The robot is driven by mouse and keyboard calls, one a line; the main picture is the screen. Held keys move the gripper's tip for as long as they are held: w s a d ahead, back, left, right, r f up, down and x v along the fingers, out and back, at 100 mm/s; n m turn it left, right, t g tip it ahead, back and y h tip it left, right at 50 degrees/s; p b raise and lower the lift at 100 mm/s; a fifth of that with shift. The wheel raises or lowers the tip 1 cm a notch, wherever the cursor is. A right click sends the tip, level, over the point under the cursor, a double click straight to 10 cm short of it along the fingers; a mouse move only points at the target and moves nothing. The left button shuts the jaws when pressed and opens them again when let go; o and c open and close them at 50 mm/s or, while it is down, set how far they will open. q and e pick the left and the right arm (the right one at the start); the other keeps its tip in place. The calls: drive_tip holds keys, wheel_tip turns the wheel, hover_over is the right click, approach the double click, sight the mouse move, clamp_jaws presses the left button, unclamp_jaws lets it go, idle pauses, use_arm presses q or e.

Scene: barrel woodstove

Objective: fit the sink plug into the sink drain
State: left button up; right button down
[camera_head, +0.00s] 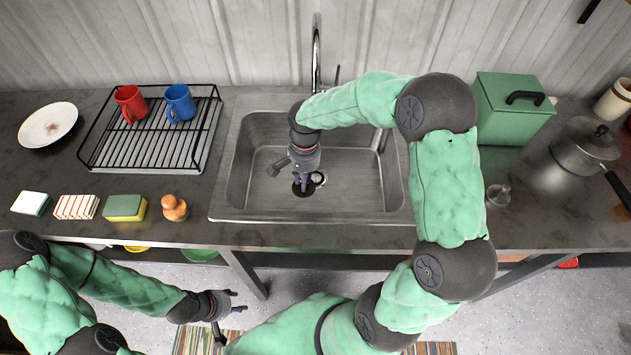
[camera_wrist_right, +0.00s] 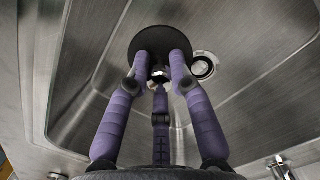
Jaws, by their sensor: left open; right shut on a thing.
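The sink plug (camera_head: 300,190) is a dark round disc held low inside the steel sink (camera_head: 353,205). In the right wrist view the plug (camera_wrist_right: 150,38) lies just beyond my fingertips. My right gripper (camera_head: 304,181) points down and is shut on the plug's small knob; its fingers also show in the wrist view (camera_wrist_right: 160,76). The sink drain (camera_head: 319,178) is a pale ring with a dark centre, slightly right of the plug. The drain (camera_wrist_right: 204,67) is mostly uncovered, its left side close to the disc's edge. My left gripper (camera_head: 231,308) is open and empty, in front of the counter.
The faucet (camera_head: 316,60) rises behind the sink. A dish rack (camera_head: 150,148) with red and blue mugs stands left. Sponges (camera_head: 125,208) and a wooden-handled brush (camera_head: 174,208) lie along the front edge. A green box (camera_head: 511,112) and a pot (camera_head: 583,150) stand right.

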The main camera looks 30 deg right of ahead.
drive_tip(key=s+d+f+m+t+h+b, duration=0.15)
drive_tip(key=d+m, duration=0.25)
drive_tip(key=m, duration=0.6)
drive_tip(key=s+d+m+t+y+b, duration=0.1)
drive_tip(key=s+d+m+b, duration=0.3)
drive_tip(key=m, duration=0.7)
drive_tip(key=shift+g+h, duration=0.25)
drive_tip(key=w+f+b, duration=0.1)
drive_tip(key=w+f, duration=0.2)
drive_tip(key=w, duration=0.1)
drive_tip(key=w+d+f+b, duration=0.1)
drive_tip(key=w+f, duration=0.2)
drive_tip(key=w, duration=0.2)
drive_tip(key=w+f+b, duration=0.2)
drive_tip(key=w, duration=0.3)
drive_tip(key=shift+d+f, duration=0.15)
drive_tip(key=shift+f, duration=0.25)
drive_tip(key=shift+w+f, duration=0.2)
drive_tip(key=shift+f, duration=0.2)
drive_tip(key=shift+f+b, duration=1.05)
drive_tip(key=shift+f, duration=0.4)
drive_tip(key=shift+f, duration=0.1)
drive_tip(key=c, duration=1.1)
unclamp_jaws()
